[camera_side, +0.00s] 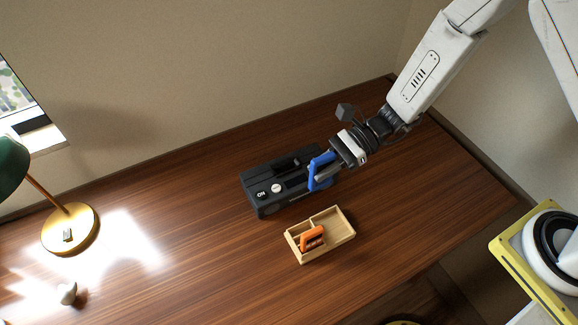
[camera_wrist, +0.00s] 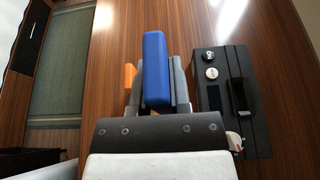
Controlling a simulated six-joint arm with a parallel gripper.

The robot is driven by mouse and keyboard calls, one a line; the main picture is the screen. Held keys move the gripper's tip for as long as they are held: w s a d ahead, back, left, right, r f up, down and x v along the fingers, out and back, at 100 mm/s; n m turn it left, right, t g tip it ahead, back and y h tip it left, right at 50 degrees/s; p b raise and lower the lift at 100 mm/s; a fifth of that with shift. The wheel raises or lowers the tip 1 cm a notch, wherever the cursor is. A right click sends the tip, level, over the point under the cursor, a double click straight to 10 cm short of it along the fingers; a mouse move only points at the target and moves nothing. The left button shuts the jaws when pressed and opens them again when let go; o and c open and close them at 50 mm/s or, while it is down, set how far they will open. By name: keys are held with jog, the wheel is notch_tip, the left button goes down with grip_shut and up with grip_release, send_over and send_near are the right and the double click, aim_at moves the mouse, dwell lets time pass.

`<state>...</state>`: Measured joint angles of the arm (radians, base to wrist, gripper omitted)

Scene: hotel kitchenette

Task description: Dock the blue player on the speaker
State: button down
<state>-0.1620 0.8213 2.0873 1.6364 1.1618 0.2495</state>
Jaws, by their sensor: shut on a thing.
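The blue player (camera_side: 321,161) is in my gripper (camera_side: 324,172), at the right end of the speaker in the side view. In the wrist view the blue player (camera_wrist: 156,70) stands out between the jaws (camera_wrist: 157,85), which are shut on it. I cannot tell the player's exact height above the desk.
A lamp (camera_side: 70,229) stands at the far left. The desk's right side is clear.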

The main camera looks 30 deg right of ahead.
jog(key=r+v, duration=0.1)
jog(key=v, duration=0.4)
send_over(286, 157)
jog(key=s+a, duration=0.2)
jog(key=s, duration=0.2)
notch_tip(286, 157, down, 10)
jog(key=shift+w+d, duration=0.25)
jog(key=shift+w, duration=0.1)
jog(key=shift+w+a+f, duration=0.1)
jog(key=shift+w+f, duration=0.05)
jog(key=shift+f, duration=1.6)
jog(key=shift+f, duration=0.2)
